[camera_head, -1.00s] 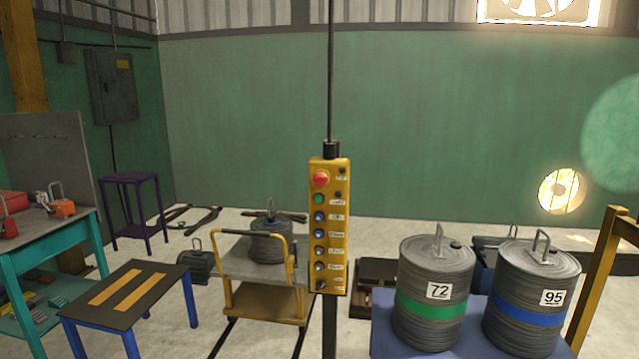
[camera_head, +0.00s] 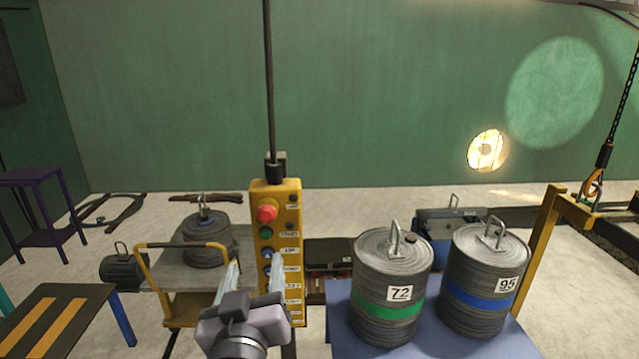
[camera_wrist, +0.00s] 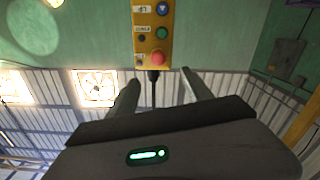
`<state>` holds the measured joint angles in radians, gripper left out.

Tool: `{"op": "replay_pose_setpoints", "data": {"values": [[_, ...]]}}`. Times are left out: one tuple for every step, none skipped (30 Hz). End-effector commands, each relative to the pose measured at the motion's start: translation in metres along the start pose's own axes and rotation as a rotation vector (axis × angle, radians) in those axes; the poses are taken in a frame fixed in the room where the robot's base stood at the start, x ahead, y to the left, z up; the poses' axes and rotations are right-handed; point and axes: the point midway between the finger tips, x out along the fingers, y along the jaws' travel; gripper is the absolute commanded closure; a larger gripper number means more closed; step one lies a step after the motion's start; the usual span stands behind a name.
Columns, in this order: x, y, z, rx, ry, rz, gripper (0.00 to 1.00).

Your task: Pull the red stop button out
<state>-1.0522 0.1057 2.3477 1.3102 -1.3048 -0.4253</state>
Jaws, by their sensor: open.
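The red stop button (camera_head: 267,213) is the top button on a yellow hanging control box (camera_head: 290,222). In the wrist view the picture is upside down, and the red button (camera_wrist: 158,59) sits near the lower end of the box (camera_wrist: 153,22), beyond my fingers. My gripper (camera_head: 254,268) is open and empty, with its two fingers apart. In the head view it is in front of the lower half of the box and below the red button, hiding part of the lower buttons. The wrist view also shows the fingers (camera_wrist: 160,82), apart from the button.
The box hangs on a dark pole (camera_head: 269,90). A blue table (camera_head: 345,318) at right bears two grey cylinders marked 72 (camera_head: 392,270) and 95 (camera_head: 483,270). A yellow trolley (camera_head: 180,308) stands behind at left. A yellow post and a chain hook (camera_head: 592,190) stand at far right.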

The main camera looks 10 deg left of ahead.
Motion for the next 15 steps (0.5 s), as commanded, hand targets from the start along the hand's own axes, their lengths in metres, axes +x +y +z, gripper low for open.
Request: {"op": "replay_pose_setpoints", "data": {"values": [[0.002, -0.002, -0.002, -0.013, 0.008, 0.006, 0.41], [0.005, -0.002, -0.001, -0.016, 0.01, 0.009, 0.41], [0.011, -0.002, -0.001, -0.016, 0.01, 0.011, 0.41], [0.018, -0.001, 0.0, -0.015, 0.01, 0.012, 0.41], [0.025, -0.001, 0.0, -0.015, 0.01, 0.013, 0.41], [0.037, 0.0, 0.0, -0.015, 0.01, 0.014, 0.41], [0.046, 0.0, 0.001, -0.014, 0.01, 0.013, 0.41], [0.056, 0.0, 0.001, -0.015, 0.01, 0.014, 0.41], [0.068, 0.0, 0.001, -0.013, 0.01, 0.014, 0.41], [0.078, 0.0, 0.001, -0.013, 0.01, 0.013, 0.41], [0.087, 0.001, 0.0, -0.014, 0.01, 0.013, 0.41], [0.099, 0.001, 0.0, -0.013, 0.01, 0.013, 0.41], [0.108, 0.0, 0.0, -0.012, 0.01, 0.012, 0.41], [0.117, 0.001, -0.001, -0.012, 0.011, 0.013, 0.41], [0.128, 0.0, -0.001, -0.013, 0.011, 0.011, 0.41]]}}
